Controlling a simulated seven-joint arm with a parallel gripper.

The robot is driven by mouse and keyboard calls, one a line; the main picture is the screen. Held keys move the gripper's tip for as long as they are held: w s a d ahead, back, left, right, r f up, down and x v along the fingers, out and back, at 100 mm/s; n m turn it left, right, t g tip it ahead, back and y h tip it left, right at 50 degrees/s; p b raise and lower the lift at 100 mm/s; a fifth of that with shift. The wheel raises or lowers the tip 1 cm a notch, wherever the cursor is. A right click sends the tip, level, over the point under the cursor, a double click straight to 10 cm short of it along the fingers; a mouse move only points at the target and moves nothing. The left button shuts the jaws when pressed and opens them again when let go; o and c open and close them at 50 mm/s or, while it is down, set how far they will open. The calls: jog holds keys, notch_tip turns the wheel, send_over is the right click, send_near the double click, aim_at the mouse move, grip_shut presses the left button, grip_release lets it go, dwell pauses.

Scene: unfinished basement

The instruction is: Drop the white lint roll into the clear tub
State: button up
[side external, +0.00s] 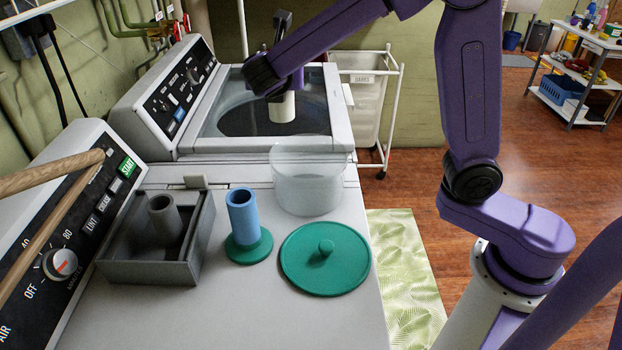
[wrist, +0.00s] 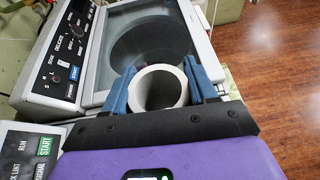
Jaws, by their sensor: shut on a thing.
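The white lint roll (side external: 283,106) is a short hollow cylinder held upright in my gripper. It also shows in the wrist view (wrist: 158,88), with its open end facing the camera. My gripper (wrist: 160,90) is shut on it, with a blue finger on each side. In the side view my gripper (side external: 281,92) is above and behind the clear tub. The roll hangs above the tub's far rim, near the washer's glass lid. The clear tub (side external: 309,185) stands on the white machine top. It looks empty in the side view and does not show in the wrist view.
A green lid with a knob (side external: 325,262) lies in front of the tub. A blue roll (side external: 242,213) stands on a green base to its left. A grey tray (side external: 150,270) holds a grey roll (side external: 165,217). Wooden rods (side external: 50,175) cross the left edge. The washer (side external: 230,100) is behind.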

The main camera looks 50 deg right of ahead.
jog(key=s+d, duration=0.4)
jog(key=s, duration=0.2)
notch_tip(320, 180, down, 7)
jog(key=shift+w+a+r, duration=0.15)
jog(key=shift+a+r, duration=0.05)
jog(key=o, duration=1.1)
jog(key=shift+o, duration=0.2)
jog(key=v, duration=1.7)
jog(key=shift+a, duration=0.15)
